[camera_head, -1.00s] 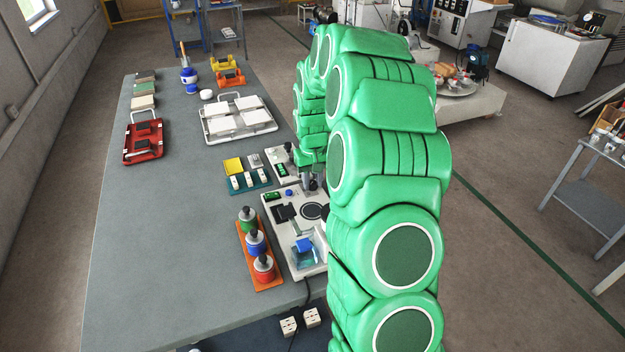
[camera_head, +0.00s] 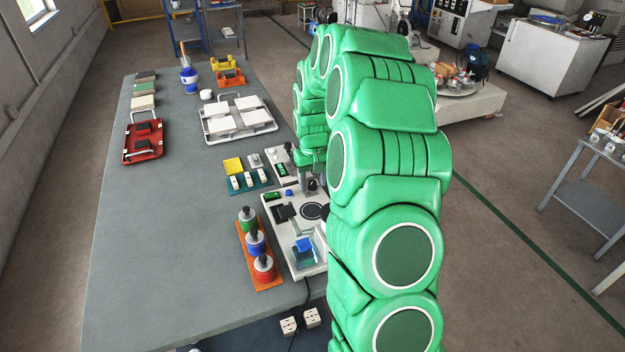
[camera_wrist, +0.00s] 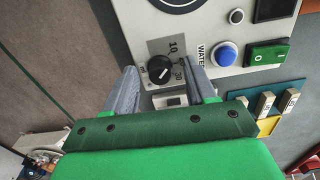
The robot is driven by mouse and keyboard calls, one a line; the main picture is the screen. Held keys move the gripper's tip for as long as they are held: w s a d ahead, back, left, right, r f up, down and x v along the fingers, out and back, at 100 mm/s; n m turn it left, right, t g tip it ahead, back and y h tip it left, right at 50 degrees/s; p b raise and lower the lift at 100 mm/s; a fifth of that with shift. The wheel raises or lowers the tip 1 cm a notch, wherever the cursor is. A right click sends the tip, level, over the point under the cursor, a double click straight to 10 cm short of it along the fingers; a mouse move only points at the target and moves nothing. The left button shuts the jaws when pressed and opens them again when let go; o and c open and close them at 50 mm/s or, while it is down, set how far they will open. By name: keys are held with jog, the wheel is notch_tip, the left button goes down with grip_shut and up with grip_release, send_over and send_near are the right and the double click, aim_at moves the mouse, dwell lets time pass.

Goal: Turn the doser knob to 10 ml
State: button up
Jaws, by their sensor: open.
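The doser knob (camera_wrist: 160,70) is black and round with a white pointer line. It sits on a grey dial plate (camera_wrist: 178,47) marked with 10 and 30, on the white machine panel. In the wrist view the pointer slants, its upper end to the right; the exact setting cannot be read. My gripper (camera_wrist: 163,82) is open, with one grey finger on each side of the knob and visible gaps between. In the head view my gripper (camera_head: 311,180) is partly hidden by my arm above the white doser machine (camera_head: 282,222).
A blue button (camera_wrist: 225,54) labelled WATER and a green switch (camera_wrist: 267,54) are right of the knob. An orange rack (camera_head: 272,283) with several bottles stands beside the machine. A teal tray (camera_head: 240,190) lies close by.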

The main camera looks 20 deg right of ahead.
aim_at(312, 182)
notch_tip(312, 182, up, 7)
jog(key=shift+r, duration=0.4)
dwell(0.4)
jog(key=shift+s+a+r, duration=0.25)
jog(key=shift+s+r, duration=0.05)
jog(key=s+a+r, duration=0.4)
jog(key=s+a, duration=0.1)
jog(key=s, duration=0.4)
jog(key=s+a+r, duration=0.4)
jog(key=s+r, duration=0.1)
jog(key=s, duration=0.5)
jog(key=s+a+g, duration=0.1)
jog(key=s+a, duration=0.1)
jog(key=s, duration=0.9)
jog(key=s+a, duration=0.2)
jog(key=s, duration=1)
jog(key=shift+s+g, duration=0.2)
jog(key=shift+g, duration=0.2)
